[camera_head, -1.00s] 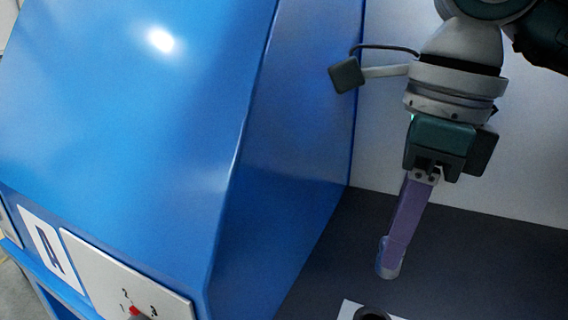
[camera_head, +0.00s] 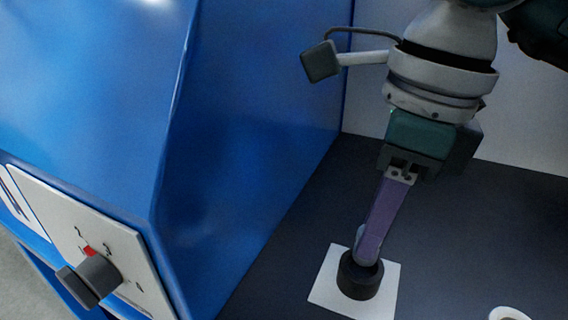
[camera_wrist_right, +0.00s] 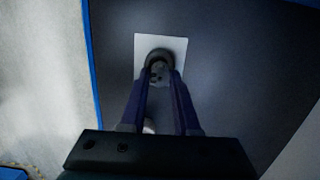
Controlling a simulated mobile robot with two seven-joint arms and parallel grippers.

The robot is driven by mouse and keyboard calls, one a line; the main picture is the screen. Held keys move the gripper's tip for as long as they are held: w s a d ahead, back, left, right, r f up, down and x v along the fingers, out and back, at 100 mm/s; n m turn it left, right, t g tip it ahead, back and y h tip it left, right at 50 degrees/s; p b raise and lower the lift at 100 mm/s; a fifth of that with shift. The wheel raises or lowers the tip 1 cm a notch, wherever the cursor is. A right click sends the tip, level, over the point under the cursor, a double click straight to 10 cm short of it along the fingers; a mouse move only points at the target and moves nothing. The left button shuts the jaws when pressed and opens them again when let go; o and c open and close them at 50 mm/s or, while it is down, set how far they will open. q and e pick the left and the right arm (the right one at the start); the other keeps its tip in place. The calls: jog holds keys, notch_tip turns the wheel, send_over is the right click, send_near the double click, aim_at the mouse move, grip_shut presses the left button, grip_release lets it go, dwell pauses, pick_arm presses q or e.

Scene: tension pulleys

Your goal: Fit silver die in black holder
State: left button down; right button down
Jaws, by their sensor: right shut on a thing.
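The black holder (camera_head: 360,279) is a short dark cylinder with an open top, standing on a white square plate (camera_head: 326,285). My right gripper (camera_head: 367,254) points down with its purple fingers, and the tips are at the holder's mouth. It is shut on the silver die (camera_wrist_right: 158,72), a small grey round piece between the fingertips in the wrist view. The holder's dark ring (camera_wrist_right: 160,53) shows right behind the die there. The fingers hide most of the die in the head view, so I cannot tell how deep it sits. My left gripper is not in view.
A large blue machine housing (camera_head: 250,150) stands close to the left of the arm. A panel with a dark rotary knob (camera_head: 90,279) is on its front. A white round thing (camera_head: 508,314) is cut off at the lower right. The dark surface (camera_head: 450,240) right of the holder is clear.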

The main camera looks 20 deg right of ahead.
jog(key=shift+f+b, duration=0.25)
jog(key=shift+b, duration=0.05)
dwell(0.5)
dwell(1.2)
jog(key=shift+b, duration=0.3)
jog(key=shift+f+b, duration=0.45)
jog(key=shift+f, duration=0.05)
jog(key=shift+f+b, duration=0.55)
